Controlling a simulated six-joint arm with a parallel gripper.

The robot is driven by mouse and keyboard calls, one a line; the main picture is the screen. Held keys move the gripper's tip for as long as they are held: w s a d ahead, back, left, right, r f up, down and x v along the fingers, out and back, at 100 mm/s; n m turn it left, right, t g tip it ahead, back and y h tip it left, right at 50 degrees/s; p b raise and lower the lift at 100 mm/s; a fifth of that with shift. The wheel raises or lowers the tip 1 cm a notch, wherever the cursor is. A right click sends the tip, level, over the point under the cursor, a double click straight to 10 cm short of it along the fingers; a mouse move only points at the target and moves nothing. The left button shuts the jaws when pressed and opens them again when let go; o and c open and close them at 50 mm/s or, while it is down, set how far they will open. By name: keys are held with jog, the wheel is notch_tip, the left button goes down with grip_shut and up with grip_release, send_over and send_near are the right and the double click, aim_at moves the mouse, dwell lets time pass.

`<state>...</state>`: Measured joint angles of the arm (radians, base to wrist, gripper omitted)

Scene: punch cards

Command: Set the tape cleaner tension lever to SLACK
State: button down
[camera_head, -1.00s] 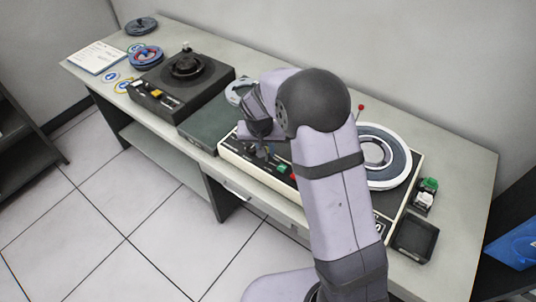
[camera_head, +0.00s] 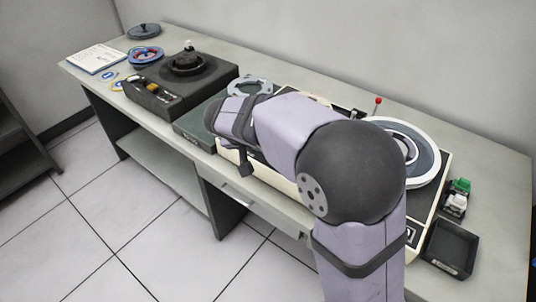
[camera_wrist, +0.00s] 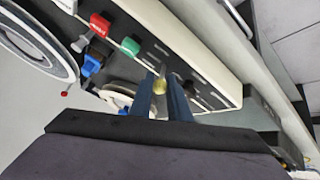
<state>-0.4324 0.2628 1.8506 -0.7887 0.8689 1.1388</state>
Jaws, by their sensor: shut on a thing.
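The tape cleaner is the cream-edged machine (camera_head: 285,185) at the right half of the bench, largely covered by my arm in the head view. Its dark panel and cream side (camera_wrist: 205,55) show in the wrist view. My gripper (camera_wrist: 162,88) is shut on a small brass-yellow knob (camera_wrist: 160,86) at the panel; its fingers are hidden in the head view. A red-ball lever (camera_head: 377,101) stands at the machine's back, and its ball shows in the wrist view (camera_wrist: 64,94). I cannot tell which is the tension lever; the markings are too small to read.
Red (camera_wrist: 100,23), green (camera_wrist: 130,46) and blue (camera_wrist: 92,65) controls sit along the panel near my fingers. A large reel (camera_head: 415,155) is on the machine's right. A black tray (camera_head: 450,248) lies beyond it. A dark machine (camera_head: 180,85) stands left.

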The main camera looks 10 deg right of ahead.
jog(key=shift+b, duration=0.3)
jog(key=c, duration=1.7)
grip_release()
jog(key=shift+o, duration=0.2)
jog(key=shift+s+a, duration=0.1)
jog(key=v, duration=0.7)
jog(key=shift+b, duration=0.3)
jog(key=shift+s+a, duration=0.1)
